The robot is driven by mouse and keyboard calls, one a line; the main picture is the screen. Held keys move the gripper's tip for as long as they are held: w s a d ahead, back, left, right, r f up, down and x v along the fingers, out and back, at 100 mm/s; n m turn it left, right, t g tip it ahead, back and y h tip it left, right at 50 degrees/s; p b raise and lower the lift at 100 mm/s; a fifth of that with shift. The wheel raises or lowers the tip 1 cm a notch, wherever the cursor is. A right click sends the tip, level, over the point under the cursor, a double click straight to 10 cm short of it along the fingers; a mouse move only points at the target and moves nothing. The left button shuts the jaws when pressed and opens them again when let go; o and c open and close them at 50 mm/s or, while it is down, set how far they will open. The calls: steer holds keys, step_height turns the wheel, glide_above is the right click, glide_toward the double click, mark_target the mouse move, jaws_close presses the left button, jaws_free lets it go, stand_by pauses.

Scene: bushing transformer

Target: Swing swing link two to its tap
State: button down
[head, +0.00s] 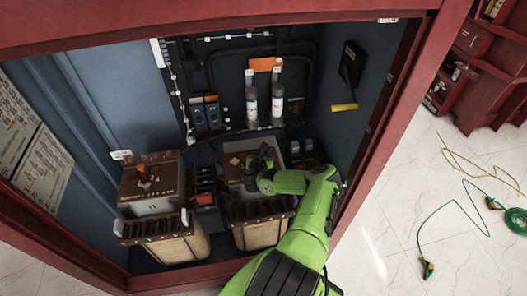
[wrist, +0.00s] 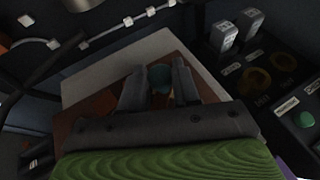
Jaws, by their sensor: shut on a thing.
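My gripper (head: 262,165) reaches into the cabinet over the top of the right transformer unit (head: 262,232). In the wrist view my gripper (wrist: 158,88) has its two grey fingers closed around a rounded teal knob (wrist: 160,77), above a brown top plate (wrist: 100,104). The knob appears to belong to the swing link, but the link's body and its tap are hidden behind the fingers and palm. The left transformer unit (head: 152,205) has a brown top with an orange-brown part (head: 146,176) standing on it. No readable number shows which link is two.
The red cabinet frame (head: 72,248) surrounds the opening, with its right post close to my arm. Two grey cylinders (head: 251,105) stand at the back wall. A panel with switches (wrist: 257,75) lies right of the gripper. Green cable (head: 440,215) lies on the floor outside.

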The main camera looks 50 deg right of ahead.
steer(key=shift+r, duration=0.1)
steer(key=c, duration=0.8)
jaws_free()
steer(key=b+v, duration=0.1)
steer(key=v, duration=1.4)
steer(key=shift+s+a+b, duration=0.2)
steer(key=shift+a+b, duration=0.1)
steer(key=shift+b, duration=0.05)
